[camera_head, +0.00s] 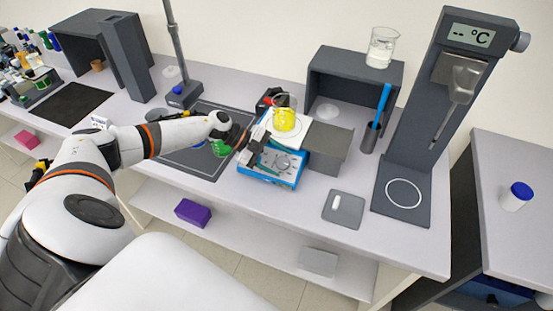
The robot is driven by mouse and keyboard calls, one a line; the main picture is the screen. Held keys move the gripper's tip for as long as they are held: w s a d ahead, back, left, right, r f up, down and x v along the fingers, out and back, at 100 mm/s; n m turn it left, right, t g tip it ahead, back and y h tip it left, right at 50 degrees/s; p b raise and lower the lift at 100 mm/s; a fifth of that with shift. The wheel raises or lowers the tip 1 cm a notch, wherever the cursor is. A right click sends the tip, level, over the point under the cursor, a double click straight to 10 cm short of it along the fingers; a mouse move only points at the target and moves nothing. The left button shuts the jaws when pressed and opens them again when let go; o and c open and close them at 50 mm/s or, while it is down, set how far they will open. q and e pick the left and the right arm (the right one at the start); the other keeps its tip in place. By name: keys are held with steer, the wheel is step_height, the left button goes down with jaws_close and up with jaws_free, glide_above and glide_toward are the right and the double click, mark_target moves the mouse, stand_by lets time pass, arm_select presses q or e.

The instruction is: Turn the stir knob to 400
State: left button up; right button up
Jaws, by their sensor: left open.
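A blue hotplate stirrer (263,178) with a grey front panel stands near the front edge of the bench. A round grey knob (283,163) sits on its panel; its number marks are too small to read. A glass beaker of yellow liquid (284,118) stands on the white plate (296,133) behind the panel. My left gripper (247,156) is open at the left side of the panel, to the left of the knob, and partly covers the device. I cannot tell whether it touches the device. My right gripper is not in view.
A flat grey pad with a white bar (343,209) lies farther right. A tall stand with a display (472,38) is at the right. Bare bench lies between box and pad.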

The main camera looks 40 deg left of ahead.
arm_select(q)
steer(key=shift+a, duration=0.1)
steer(key=b+v, duration=0.3)
steer(key=v, duration=0.9)
steer(key=shift+b, duration=0.35)
